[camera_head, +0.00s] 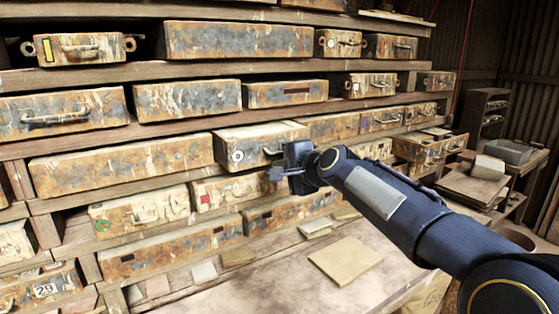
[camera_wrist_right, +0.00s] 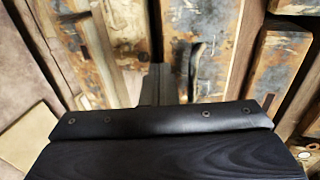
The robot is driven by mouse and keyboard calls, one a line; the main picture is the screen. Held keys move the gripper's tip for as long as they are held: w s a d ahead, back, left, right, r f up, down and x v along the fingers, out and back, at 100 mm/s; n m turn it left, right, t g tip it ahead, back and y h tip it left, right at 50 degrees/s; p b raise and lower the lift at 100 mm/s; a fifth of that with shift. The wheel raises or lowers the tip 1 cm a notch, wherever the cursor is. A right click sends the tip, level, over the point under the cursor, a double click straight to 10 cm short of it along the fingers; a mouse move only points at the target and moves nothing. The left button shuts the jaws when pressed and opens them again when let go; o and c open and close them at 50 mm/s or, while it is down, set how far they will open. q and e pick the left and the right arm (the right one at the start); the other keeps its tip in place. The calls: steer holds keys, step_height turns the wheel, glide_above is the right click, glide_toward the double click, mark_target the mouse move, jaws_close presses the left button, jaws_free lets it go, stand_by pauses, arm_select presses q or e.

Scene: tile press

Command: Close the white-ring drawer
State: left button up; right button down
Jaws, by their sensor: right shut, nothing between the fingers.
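The white-ring drawer (camera_head: 254,156) is in the middle of the rack in the head view, with a white ring on the left of its rusty, peeling front and a handle at its right. Its top shows, so it stands out from the shelf a little. My right gripper (camera_head: 277,173) is shut and empty in front of the drawer's lower right part. The gripper and wrist hide the drawer's right end, and I cannot tell whether they touch it. In the right wrist view the shut fingers (camera_wrist_right: 161,84) point at worn drawer fronts. My left gripper is not in view.
Rusty drawers fill the shelves around it, including a long one (camera_head: 125,166) to the left. A drawer (camera_head: 420,149) farther right is pulled out. Below, a worktop (camera_head: 270,275) carries a flat tan tile (camera_head: 345,260) and has free room in front.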

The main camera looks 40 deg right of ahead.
steer(key=shift+w, duration=0.45)
steer(key=w+p, duration=0.2)
steer(key=w+r+p, duration=0.1)
steer(key=w+p, duration=0.1)
steer(key=shift+d, duration=0.25)
steer(key=x, duration=0.1)
steer(key=p+x, duration=0.1)
steer(key=x, duration=0.1)
steer(key=shift+w+r, duration=0.15)
steer(key=shift+w, duration=0.2)
steer(key=shift+w+d, duration=0.1)
